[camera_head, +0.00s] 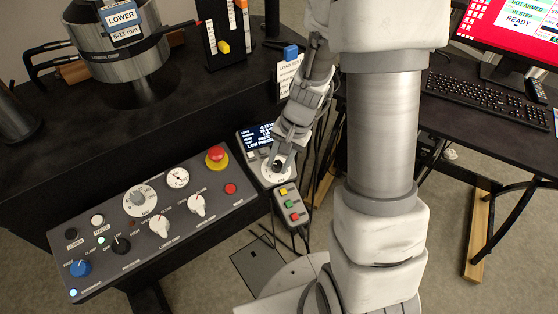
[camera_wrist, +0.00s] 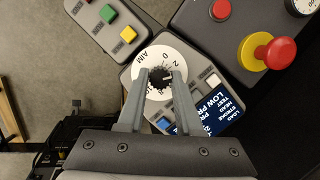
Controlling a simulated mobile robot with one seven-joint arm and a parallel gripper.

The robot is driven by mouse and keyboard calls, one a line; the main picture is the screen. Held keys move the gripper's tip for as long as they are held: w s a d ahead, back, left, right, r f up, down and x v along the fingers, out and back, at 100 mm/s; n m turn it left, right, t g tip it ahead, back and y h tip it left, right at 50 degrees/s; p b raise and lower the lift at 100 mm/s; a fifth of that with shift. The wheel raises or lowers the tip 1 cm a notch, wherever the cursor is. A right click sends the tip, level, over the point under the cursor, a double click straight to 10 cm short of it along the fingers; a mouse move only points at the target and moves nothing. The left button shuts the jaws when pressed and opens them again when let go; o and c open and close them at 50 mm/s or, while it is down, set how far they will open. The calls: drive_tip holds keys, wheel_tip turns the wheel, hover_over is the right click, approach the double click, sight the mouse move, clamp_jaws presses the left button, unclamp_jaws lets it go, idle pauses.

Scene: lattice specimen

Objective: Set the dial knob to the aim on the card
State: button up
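The dial knob (camera_wrist: 160,78) is black and round, in the middle of a white round card (camera_wrist: 152,53) printed with AIM and a ring of numbers. In the wrist view AIM stands at the card's upper left, and the 0 and 2 at its upper right. My gripper (camera_wrist: 160,73) has its two fingers apart, one on each side of the knob. I cannot tell whether they press on it. In the head view my gripper (camera_head: 278,162) reaches down over the same white card (camera_head: 267,177) and hides most of the knob.
A small screen (camera_head: 258,137) adjoins the dial. A pendant (camera_head: 290,205) with yellow, green and red buttons hangs just in front. A sloped panel (camera_head: 115,240) with knobs and a red emergency button (camera_head: 216,156) lies to the left. A keyboard (camera_head: 485,100) sits on the right desk.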

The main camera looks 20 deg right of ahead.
drive_tip(key=o, duration=0.4)
drive_tip(key=p+v, duration=0.4)
drive_tip(key=v, duration=1.3)
drive_tip(key=shift+r, duration=0.25)
